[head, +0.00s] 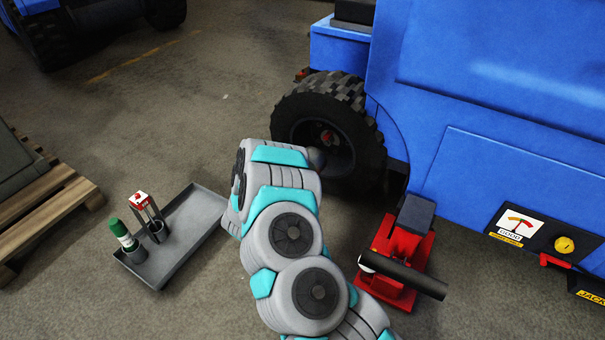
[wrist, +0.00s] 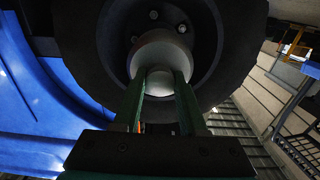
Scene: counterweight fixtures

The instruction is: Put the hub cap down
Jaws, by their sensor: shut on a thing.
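The hub cap (wrist: 160,46) shows in the wrist view as a pale, round piece between my fingers. My gripper (wrist: 160,76) is shut on it. Behind it are the dark wheel's (wrist: 230,45) recessed middle and several bolts. Whether the cap touches the wheel, I cannot tell. In the head view my arm reaches to the wheel (head: 352,105) of the blue machine and hides my gripper. A small grey rounded shape beside my arm there may be part of the cap; I cannot be sure.
A grey tray (head: 196,222) on the floor at left holds a green-capped bottle (head: 121,234) and a red-and-white item (head: 143,205). Its right part is bare. A red jack (head: 395,250) stands by the blue machine (head: 480,100). A wooden pallet (head: 50,205) is at far left.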

